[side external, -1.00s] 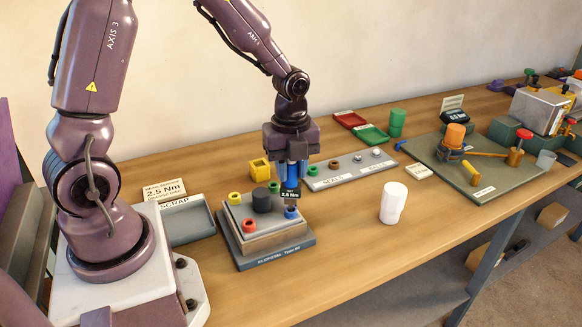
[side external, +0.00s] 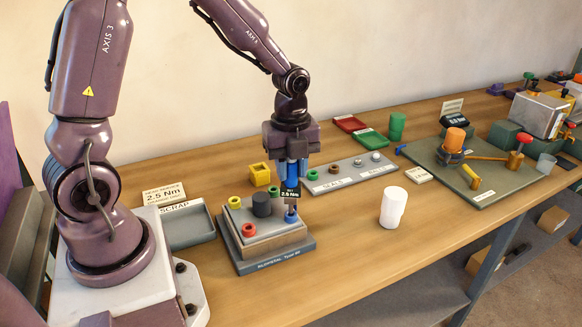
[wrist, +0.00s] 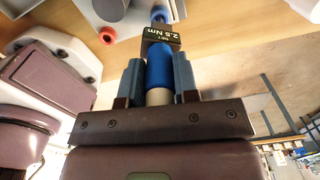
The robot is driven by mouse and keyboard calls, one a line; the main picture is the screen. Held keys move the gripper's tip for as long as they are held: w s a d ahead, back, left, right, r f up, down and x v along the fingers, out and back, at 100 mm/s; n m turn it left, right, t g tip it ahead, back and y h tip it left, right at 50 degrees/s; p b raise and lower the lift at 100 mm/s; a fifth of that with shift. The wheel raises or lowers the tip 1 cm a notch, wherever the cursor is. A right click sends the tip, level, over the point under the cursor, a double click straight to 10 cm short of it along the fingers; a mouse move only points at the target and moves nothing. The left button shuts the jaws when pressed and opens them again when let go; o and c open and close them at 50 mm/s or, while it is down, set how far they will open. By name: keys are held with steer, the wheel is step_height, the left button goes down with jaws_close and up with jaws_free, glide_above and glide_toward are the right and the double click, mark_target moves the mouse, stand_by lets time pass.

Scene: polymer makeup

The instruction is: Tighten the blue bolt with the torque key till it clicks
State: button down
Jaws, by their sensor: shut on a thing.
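My gripper (side external: 291,160) is shut on the torque key (side external: 292,175), an upright tool with a blue handle and a black "SET 2.5 Nm" display. The key also shows between the fingers in the wrist view (wrist: 159,68). The blue bolt (side external: 291,217) stands at the near right corner of the grey block (side external: 262,243). The key's lower end is directly over the bolt and appears to meet it, but the display partly hides the joint, so I cannot tell how fully it is seated. Blue also shows beyond the display in the wrist view (wrist: 160,14).
The block also carries yellow (side external: 234,202), green (side external: 274,187) and red (side external: 249,230) rings and a black cylinder (side external: 262,204). A grey scrap tray (side external: 188,228) is at left. A white cup (side external: 393,208) stands right of the block, with bare bench between.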

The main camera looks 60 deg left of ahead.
steer(key=shift+r, duration=0.15)
steer(key=shift+r, duration=1.3)
stand_by(0.5)
steer(key=shift+d, duration=0.3)
steer(key=w+d+f+n, duration=0.2)
steer(key=d+n, duration=0.3)
steer(key=n, duration=1.4)
steer(key=shift+w+n, duration=0.4)
steer(key=shift+w, duration=0.1)
